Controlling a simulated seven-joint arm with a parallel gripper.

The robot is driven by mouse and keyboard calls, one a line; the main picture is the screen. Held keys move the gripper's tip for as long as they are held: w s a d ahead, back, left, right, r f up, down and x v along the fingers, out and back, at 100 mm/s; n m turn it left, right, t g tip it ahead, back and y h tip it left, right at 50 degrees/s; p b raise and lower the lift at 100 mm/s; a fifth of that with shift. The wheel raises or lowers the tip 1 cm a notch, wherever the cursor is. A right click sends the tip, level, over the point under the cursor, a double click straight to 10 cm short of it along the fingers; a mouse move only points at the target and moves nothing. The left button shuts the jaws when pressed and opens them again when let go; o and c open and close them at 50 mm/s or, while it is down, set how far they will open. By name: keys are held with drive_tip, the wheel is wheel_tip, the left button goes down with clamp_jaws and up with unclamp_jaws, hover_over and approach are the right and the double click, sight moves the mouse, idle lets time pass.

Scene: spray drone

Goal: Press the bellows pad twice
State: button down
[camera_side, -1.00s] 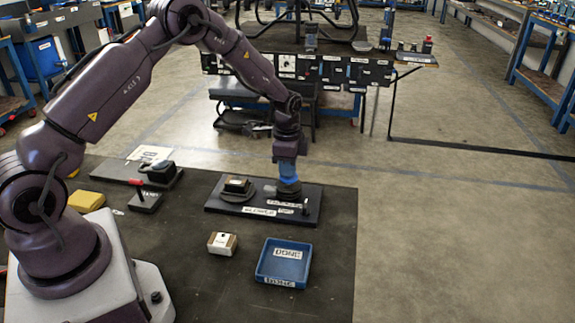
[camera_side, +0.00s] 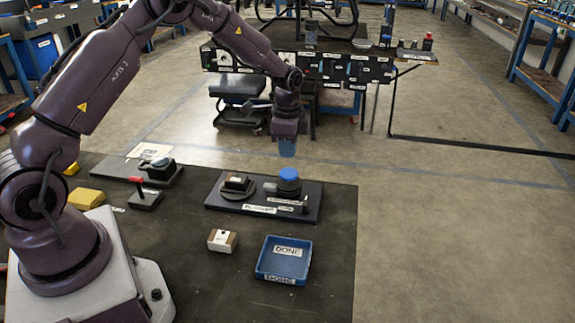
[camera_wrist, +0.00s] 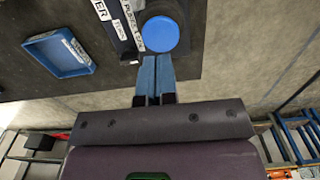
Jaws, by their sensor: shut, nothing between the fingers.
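The bellows pad (camera_side: 289,174) is a round blue cap on a dark ribbed body, standing upright at the right end of a black base plate (camera_side: 240,210). In the wrist view the pad (camera_wrist: 160,34) shows as a blue disc just beyond my fingertips. My gripper (camera_side: 287,148) is above the pad with a small gap between them, pointing down. Its blue fingers are shut together and hold nothing, as the wrist view (camera_wrist: 155,75) also shows.
A dark block on a round disc (camera_side: 238,184) sits left of the pad on the same plate. A blue DONE tray (camera_side: 284,275) and a small white-and-tan box (camera_side: 222,241) lie in front. A red-handled lever (camera_side: 145,195) and yellow block (camera_side: 86,199) stand left. The table's right edge is close.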

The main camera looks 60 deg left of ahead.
sight(288, 173)
wheel_tip(288, 173, up, 8)
drive_tip(key=shift+f, duration=0.25)
idle(0.9)
drive_tip(key=s+d+r+n+t, duration=0.2)
drive_tip(key=s+d+r+n, duration=0.1)
drive_tip(key=s, duration=0.6)
drive_tip(key=s+d+r+n+t, duration=0.1)
drive_tip(key=s+d+r+n, duration=0.2)
drive_tip(key=s+d+r, duration=0.2)
drive_tip(key=s+d+r+n+t, duration=0.2)
drive_tip(key=s+r, duration=0.5)
drive_tip(key=s, duration=0.6)
drive_tip(key=shift+d+r+n+t, duration=0.3)
drive_tip(key=shift+d+n, duration=0.2)
drive_tip(key=shift+d, duration=0.4)
drive_tip(key=shift+s, duration=0.1)
